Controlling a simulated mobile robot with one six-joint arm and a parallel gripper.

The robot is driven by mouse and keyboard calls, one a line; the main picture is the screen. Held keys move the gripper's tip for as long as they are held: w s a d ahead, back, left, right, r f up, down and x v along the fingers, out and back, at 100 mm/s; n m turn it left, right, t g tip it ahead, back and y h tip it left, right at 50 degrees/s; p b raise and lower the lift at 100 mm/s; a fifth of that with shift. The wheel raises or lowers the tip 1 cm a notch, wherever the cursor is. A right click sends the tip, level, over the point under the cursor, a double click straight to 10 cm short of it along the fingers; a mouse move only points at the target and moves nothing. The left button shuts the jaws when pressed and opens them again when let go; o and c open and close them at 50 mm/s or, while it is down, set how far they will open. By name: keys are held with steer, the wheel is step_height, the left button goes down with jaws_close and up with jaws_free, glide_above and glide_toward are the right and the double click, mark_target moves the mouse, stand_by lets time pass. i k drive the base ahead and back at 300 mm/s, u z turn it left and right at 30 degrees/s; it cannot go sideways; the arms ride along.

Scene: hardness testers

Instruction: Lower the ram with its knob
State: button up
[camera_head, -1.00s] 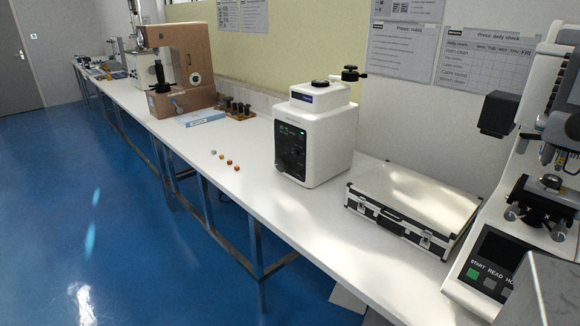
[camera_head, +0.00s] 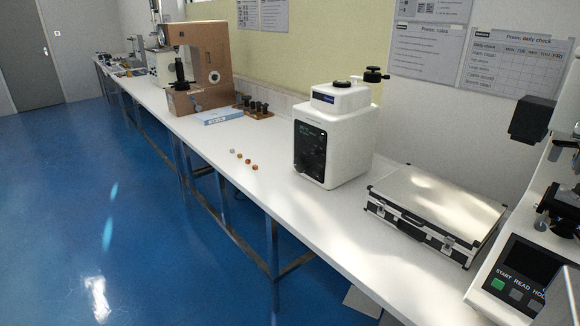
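A white press-like machine (camera_head: 349,148) stands on the bench in the middle of the head view. It has a dark front panel (camera_head: 310,151) with small green lit text. A low black cap (camera_head: 342,85) sits on its top. A taller black knob (camera_head: 375,75) stands on its back right corner. Which of these belongs to the ram I cannot tell, and no ram is visible. My gripper is not in view.
A silver case (camera_head: 437,205) lies right of the machine, before another tester (camera_head: 515,275) cut by the right edge. Small orange and grey pieces (camera_head: 248,162) lie to its left. A brown tester (camera_head: 205,65) stands further back. Blue floor (camera_head: 130,220) is clear in front.

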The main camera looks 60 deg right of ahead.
mark_target(300, 165)
steer(key=i, duration=0.95)
steer(key=z, duration=0.05)
